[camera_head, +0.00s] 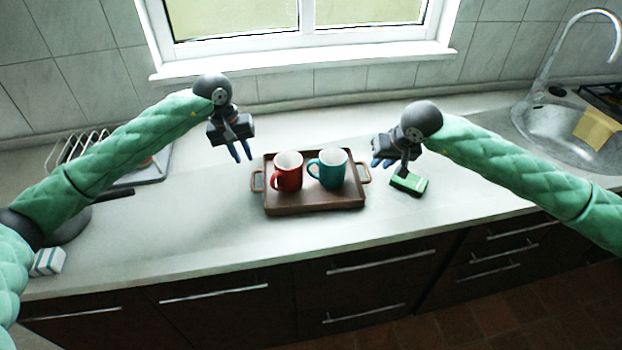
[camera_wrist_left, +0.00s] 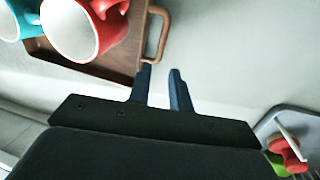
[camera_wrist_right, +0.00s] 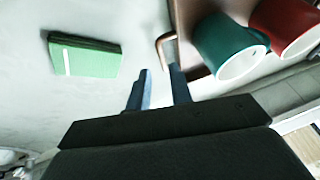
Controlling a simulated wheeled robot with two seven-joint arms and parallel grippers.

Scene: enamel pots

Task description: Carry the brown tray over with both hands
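The brown tray (camera_head: 315,207) lies flat on the counter with a loop handle at each short end. A red mug (camera_head: 287,172) and a teal mug (camera_head: 328,169) stand upright on it. My left gripper (camera_head: 241,157) is open and empty, above and left of the tray's left handle (camera_head: 257,181); in the left wrist view that handle (camera_wrist_left: 158,38) is just beyond the fingertips. My right gripper (camera_head: 380,163) is open and empty near the right handle (camera_head: 364,173). In the right wrist view that handle (camera_wrist_right: 164,50) is just ahead of the fingertips. Neither gripper appears to touch the tray.
A green box-like item (camera_head: 409,183) lies right of the tray, below my right gripper. A grey dish rack (camera_head: 150,170) stands at the left, and a small white-and-teal item (camera_head: 48,262) lies at the front left. The sink (camera_head: 565,130) is at right. The counter left of the tray is mostly clear.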

